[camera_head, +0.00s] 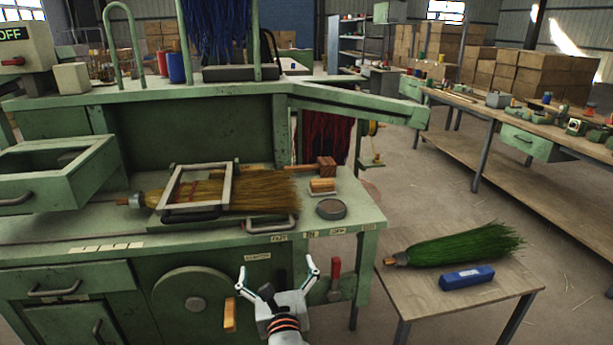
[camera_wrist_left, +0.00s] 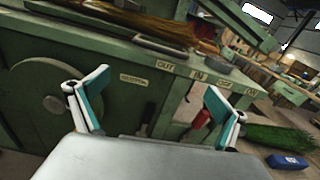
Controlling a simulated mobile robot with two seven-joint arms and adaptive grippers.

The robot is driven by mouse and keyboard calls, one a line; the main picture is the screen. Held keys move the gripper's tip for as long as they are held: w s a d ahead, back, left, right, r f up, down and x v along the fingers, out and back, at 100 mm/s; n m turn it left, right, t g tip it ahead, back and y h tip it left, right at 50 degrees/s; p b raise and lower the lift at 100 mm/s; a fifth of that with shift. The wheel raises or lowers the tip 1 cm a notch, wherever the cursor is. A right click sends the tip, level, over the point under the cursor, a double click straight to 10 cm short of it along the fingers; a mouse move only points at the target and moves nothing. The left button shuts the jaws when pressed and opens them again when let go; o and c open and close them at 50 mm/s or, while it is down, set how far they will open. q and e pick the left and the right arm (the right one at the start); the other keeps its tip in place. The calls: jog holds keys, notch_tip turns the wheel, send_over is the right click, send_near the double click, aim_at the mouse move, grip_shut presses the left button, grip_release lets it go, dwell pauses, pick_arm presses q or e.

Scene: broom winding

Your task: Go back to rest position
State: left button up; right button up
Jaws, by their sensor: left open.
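My left gripper (camera_head: 278,282) is open and empty in front of the green machine's lower cabinet in the head view. Its two fingers stand wide apart, and no object is between them in the left wrist view (camera_wrist_left: 152,105). My right gripper is in neither view. A straw broom (camera_head: 262,192) lies on the machine top under a metal frame (camera_head: 226,187). A green broom (camera_head: 455,247) and a blue box (camera_head: 467,277) lie on the small side table at the right.
The green workbench (camera_head: 360,217) fills the left and middle. A red-handled lever (camera_head: 335,279) and a round wheel (camera_head: 195,297) are on its front near the gripper. The side table (camera_head: 420,298) stands to the right. A long bench (camera_head: 490,130) stands behind, with open floor between.

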pick_arm(q)
jog(key=s+a+f+n+g+h, duration=0.25)
jog(key=s+f+n, duration=0.45)
jog(key=f, duration=0.4)
jog(key=s+a+f+n+g+h, duration=0.1)
jog(key=s+f+n+g+h, duration=0.15)
jog(key=s+f+n, duration=0.5)
jog(key=s+a+f+n, duration=0.3)
jog(key=s+n, duration=0.4)
jog(key=s, duration=0.1)
jog(key=s+a+f+n+g+h+p, duration=0.1)
jog(key=s+a+f+n, duration=0.2)
jog(key=s+n, duration=0.3)
jog(key=shift+s+a+f+n, duration=0.35)
jog(key=shift+s+f, duration=0.4)
jog(key=shift+s, duration=0.3)
